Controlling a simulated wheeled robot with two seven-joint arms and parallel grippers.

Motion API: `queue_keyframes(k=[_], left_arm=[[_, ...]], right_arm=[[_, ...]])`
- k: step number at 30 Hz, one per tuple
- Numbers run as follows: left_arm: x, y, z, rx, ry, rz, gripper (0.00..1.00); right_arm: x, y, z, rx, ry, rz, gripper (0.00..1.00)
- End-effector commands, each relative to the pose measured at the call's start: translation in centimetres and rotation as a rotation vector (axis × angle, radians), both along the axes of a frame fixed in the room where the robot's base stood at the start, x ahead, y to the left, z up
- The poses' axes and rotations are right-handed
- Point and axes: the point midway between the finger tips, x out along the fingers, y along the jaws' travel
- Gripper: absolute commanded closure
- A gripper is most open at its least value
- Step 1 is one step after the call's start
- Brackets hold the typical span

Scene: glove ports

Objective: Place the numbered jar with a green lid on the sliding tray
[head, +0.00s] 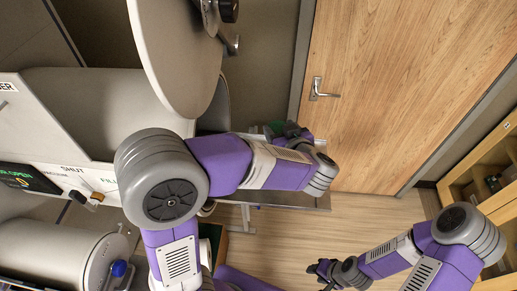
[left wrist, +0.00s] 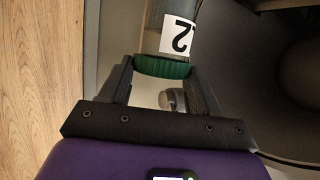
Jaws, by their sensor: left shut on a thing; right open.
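The jar (left wrist: 153,30) has a green lid (left wrist: 160,67) and a white label with a dark 2, upside down in the left wrist view. My left gripper (left wrist: 162,75) is shut on it at the lid, and the jar's far end runs out of the picture. In the head view a bit of green (head: 275,128) shows behind my left wrist, which hides most of the jar. A grey ledge (head: 285,199), perhaps the sliding tray, shows partly behind my left forearm. I cannot tell whether the jar touches it. My right gripper (head: 325,270) is open and empty, low over the floor.
A round grey door (head: 178,50) stands open above my left arm, beside a grey cylindrical chamber (head: 90,105). A control panel (head: 75,182) is at the left. A wooden door (head: 400,80) and a shelf (head: 490,180) are at the right. The floor between is clear.

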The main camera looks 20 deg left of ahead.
Motion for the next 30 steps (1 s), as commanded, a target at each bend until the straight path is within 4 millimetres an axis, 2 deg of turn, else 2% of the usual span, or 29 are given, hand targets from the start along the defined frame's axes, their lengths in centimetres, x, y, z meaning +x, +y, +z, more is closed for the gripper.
queue_keyframes(k=[6, 13, 18, 30], left_arm=[[0.0, 0.0, -4.4, 0.005, 0.007, 0.0, 0.7], [0.0, 0.0, -6.7, 0.003, 0.004, 0.0, 0.7], [0.0, 0.0, -9.1, 0.004, 0.004, 0.0, 0.7], [0.0, 0.0, -9.8, 0.001, 0.001, 0.0, 0.7]], right_arm=[[-0.1, 0.0, -1.0, 0.0, 0.002, 0.0, 0.57], [0.0, 0.0, -1.5, 0.0, 0.001, -0.001, 0.57], [0.0, 0.0, -2.0, 0.0, 0.001, 0.0, 0.57], [0.0, 0.0, -2.1, 0.0, 0.0, 0.0, 0.57]])
